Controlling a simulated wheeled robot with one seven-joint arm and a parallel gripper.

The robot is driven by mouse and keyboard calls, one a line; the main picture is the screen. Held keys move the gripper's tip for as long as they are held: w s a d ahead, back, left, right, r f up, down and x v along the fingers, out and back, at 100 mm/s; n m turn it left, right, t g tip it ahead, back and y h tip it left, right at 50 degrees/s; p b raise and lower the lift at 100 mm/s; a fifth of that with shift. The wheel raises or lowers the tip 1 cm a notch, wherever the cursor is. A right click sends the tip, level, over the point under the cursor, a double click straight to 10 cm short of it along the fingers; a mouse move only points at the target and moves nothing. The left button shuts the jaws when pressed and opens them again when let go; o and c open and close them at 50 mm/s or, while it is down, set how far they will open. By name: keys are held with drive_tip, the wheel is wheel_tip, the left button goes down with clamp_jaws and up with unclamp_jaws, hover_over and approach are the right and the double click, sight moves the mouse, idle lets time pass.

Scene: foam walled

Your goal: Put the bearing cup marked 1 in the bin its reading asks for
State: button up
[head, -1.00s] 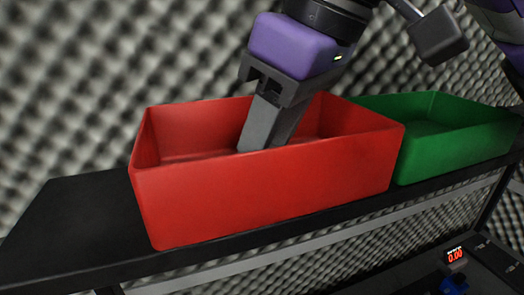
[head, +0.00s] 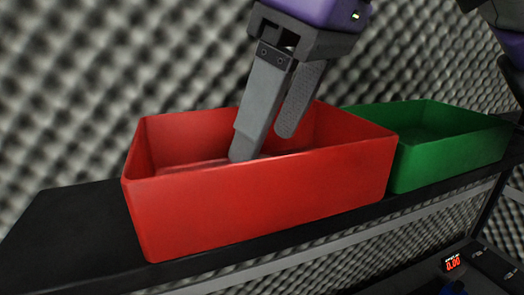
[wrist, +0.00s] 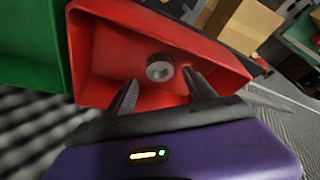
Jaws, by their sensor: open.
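A grey round cup (wrist: 158,67) with a dark hollow lies inside the red bin (wrist: 95,50), seen in the wrist view. No mark can be read on it. In the head view the red bin (head: 260,200) stands on a black shelf and its front wall hides the cup. My gripper (head: 265,143) points down into the red bin, with its fingertips inside the rim. In the wrist view my gripper (wrist: 160,78) is open, its fingers apart on either side of the cup's image and not holding it. The green bin (head: 450,155) stands to the right.
The black shelf (head: 75,225) has free room left of the red bin. A red digital display (head: 453,264) reads 0.00 at the lower right. The wrist view shows a cardboard box (wrist: 245,22) beyond the red bin. Foam walls stand behind the shelf.

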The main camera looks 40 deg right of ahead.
drive_tip(key=v, duration=0.8)
drive_tip(key=shift+b, duration=0.35)
drive_tip(key=shift+s, duration=0.15)
